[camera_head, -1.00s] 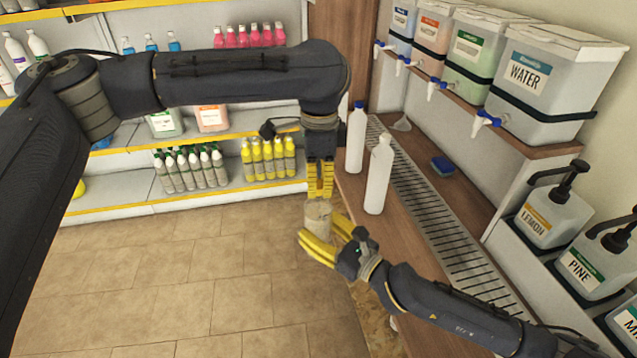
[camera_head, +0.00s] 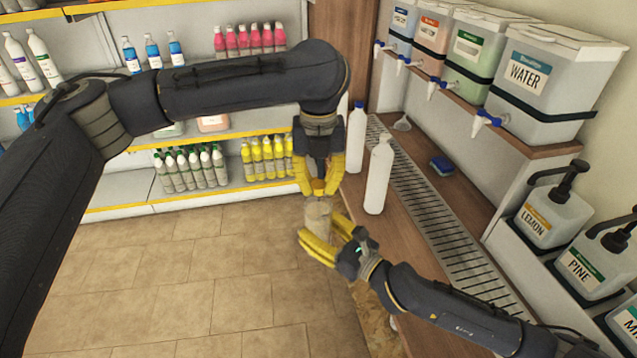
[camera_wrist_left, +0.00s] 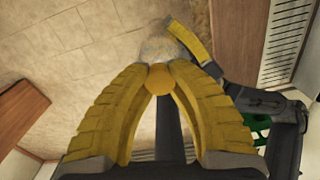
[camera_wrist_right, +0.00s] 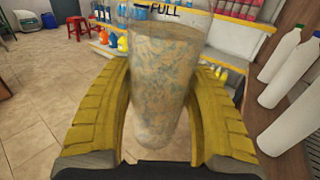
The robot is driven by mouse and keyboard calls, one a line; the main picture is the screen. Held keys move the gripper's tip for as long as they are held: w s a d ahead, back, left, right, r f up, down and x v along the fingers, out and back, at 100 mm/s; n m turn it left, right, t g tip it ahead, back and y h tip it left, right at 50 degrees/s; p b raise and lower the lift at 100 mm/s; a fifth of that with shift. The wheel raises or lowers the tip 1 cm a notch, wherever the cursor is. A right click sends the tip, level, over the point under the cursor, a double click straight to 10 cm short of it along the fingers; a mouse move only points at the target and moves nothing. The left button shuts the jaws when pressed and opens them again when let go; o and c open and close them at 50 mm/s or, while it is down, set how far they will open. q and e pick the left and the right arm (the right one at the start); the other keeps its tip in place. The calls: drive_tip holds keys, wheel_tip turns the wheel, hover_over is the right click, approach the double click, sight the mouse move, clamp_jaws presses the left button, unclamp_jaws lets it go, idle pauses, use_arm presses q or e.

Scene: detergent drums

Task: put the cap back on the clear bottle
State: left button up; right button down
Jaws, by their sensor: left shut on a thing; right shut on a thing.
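The clear bottle (camera_head: 317,215) is upright in my right gripper (camera_head: 319,228), which is shut on its body. In the right wrist view the see-through bottle (camera_wrist_right: 165,75) stands between both yellow fingers and tilts very little. My left gripper (camera_head: 318,188) is above it, pointing down, shut on a small orange cap (camera_head: 318,186). The cap shows in the left wrist view (camera_wrist_left: 158,80) between the fingertips, with the bottle (camera_wrist_left: 163,45) beyond it. The cap is just over the bottle's top; I cannot tell whether they touch.
Two white bottles, one blue-capped (camera_head: 356,138) and one without a visible cap (camera_head: 378,175), stand on the wooden counter (camera_head: 415,255) close to the right of my grippers. Open floor is at left.

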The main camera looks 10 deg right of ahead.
use_arm(q)
drive_tip(key=m, duration=0.6)
drive_tip(key=shift+m, duration=0.3)
drive_tip(key=m, duration=0.4)
drive_tip(key=shift+m, duration=0.4)
drive_tip(key=m, duration=1.1)
drive_tip(key=o, duration=0.8)
wheel_tip(320, 180, up, 12)
drive_tip(key=shift+d, duration=0.1)
drive_tip(key=shift+f, duration=0.1)
